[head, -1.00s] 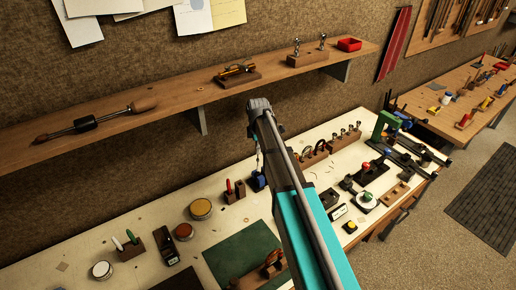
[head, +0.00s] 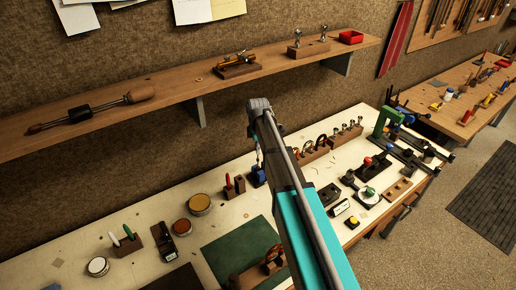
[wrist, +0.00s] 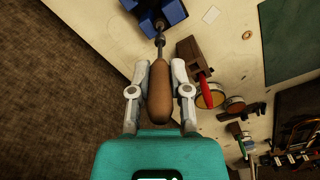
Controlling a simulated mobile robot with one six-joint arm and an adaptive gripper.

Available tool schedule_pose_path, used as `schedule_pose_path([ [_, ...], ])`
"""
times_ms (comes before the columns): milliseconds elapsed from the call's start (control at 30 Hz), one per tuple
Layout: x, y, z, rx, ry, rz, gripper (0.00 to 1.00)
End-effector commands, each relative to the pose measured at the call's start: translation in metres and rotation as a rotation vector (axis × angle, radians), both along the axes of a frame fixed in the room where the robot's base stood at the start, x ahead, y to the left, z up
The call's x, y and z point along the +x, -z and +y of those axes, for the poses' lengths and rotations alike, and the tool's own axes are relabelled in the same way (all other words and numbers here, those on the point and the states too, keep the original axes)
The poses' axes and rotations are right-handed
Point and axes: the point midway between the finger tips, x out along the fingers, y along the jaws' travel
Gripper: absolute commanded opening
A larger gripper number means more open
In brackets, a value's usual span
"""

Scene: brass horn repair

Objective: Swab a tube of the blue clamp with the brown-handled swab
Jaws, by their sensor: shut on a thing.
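The brown-handled swab (wrist: 160,95) is in my gripper (wrist: 159,72), whose two fingers close on both sides of its wooden handle in the wrist view. The swab's thin metal shaft points up the picture to the blue clamp (wrist: 168,12). The shaft's far end meets or overlaps the clamp; I cannot tell whether it is inside a tube, and the tubes are not clear. In the head view the blue clamp (head: 258,177) stands at the back of the bench, just left of my arm, which hides most of the gripper and swab.
A wooden block with a red-handled tool (wrist: 192,62) stands close beside the clamp. Round tins (head: 199,202) and a green mat (head: 240,248) lie on the bench nearer. A wooden shelf (head: 165,108) with tools runs along the wall above the clamp.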

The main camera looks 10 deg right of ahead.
Motion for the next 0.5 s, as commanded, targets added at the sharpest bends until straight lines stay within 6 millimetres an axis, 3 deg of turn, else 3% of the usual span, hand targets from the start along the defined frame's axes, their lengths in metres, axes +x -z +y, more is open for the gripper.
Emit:
schedule_pose_path([
  [500, 0.000, 0.020, 0.000, 0.000, 0.000, 0.000, 0.00],
])
